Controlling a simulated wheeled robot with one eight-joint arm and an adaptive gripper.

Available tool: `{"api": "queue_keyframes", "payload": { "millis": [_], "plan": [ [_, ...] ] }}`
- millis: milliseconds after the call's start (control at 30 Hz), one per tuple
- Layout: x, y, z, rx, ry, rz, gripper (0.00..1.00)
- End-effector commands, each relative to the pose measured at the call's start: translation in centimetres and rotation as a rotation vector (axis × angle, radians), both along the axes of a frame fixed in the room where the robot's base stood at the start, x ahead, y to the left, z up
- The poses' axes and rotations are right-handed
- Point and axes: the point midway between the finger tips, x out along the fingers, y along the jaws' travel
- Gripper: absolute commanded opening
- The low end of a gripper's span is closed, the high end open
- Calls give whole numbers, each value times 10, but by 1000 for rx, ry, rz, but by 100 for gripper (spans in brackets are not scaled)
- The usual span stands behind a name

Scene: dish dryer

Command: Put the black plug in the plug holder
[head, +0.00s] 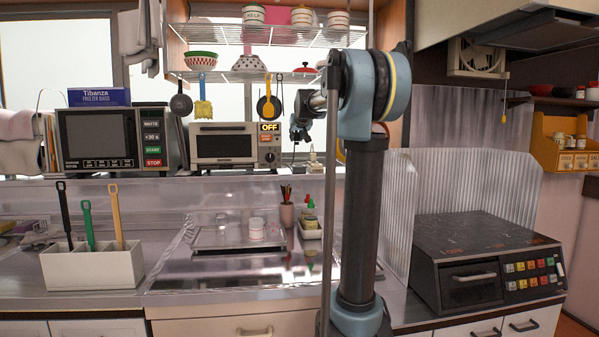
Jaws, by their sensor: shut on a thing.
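My gripper (299,132) is at the end of my arm, in the middle of the head view, just right of the toaster oven with the OFF sign. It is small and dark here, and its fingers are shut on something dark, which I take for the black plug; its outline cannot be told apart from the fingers. A thin dark cord seems to hang below the gripper. A small pale upright item (314,162), perhaps the plug holder, stands on the ledge below and slightly right of the gripper, apart from it. My arm hides what is further right.
The toaster oven (236,146) and a microwave (113,138) stand on the ledge to the left. Utensils hang under the wire shelf (262,75) above. A dish tray (211,241) and a cup (287,214) are on the counter below. A stove (483,262) is at right.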

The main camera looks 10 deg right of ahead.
Motion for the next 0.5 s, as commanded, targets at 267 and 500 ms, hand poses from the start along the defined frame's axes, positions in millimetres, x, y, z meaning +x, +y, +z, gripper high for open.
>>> {"api": "queue_keyframes", "payload": {
  "millis": [267, 500],
  "plan": [
    [0, -15, 0, 0, 0, -16, 0],
    [0, -18, -24, 0, 0, -19, 0]
  ]
}}
